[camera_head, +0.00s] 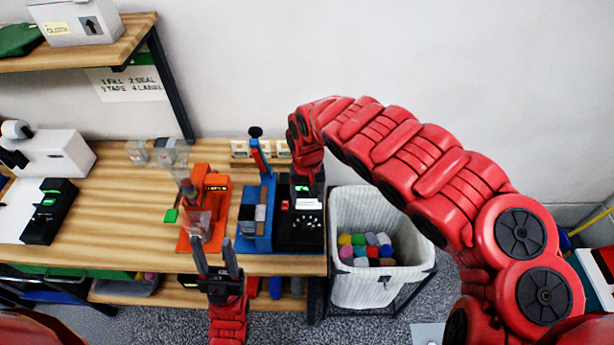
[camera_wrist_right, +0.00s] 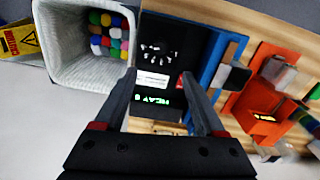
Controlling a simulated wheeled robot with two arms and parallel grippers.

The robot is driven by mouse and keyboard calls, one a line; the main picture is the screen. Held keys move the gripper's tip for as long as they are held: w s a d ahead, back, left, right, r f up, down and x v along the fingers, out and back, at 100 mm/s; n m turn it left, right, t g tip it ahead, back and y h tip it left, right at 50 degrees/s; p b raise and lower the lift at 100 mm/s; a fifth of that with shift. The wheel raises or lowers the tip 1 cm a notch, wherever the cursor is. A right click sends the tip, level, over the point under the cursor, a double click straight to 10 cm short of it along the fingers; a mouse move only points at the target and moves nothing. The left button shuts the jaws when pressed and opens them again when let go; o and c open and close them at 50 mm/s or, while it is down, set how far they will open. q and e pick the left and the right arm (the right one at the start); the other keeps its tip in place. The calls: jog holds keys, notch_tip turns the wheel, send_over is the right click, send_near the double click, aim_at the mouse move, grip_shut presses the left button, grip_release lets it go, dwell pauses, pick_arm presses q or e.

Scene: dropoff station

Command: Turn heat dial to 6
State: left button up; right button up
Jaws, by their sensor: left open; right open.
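The black heat unit (camera_head: 290,236) stands at the table's right end. In the right wrist view the heat unit (camera_wrist_right: 190,40) shows a ring of white marks around a dark dial (camera_wrist_right: 157,51), a white label and a lit green display (camera_wrist_right: 152,99). The display's digit is too small and tilted to read surely. My right gripper (camera_wrist_right: 158,77) is open above the unit, its fingers apart on either side of the label, the dial beyond the tips. In the head view the right arm hides the unit's back.
A blue device with a lever (camera_head: 255,240) stands directly left of the unit, and an orange device (camera_head: 212,185) further left. A white basket of colored items (camera_head: 350,278) stands right of the table (camera_head: 130,215). A black device with green display (camera_head: 48,225) is far left.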

jog(key=shift+r, duration=1.85)
jog(key=shift+f, duration=0.1)
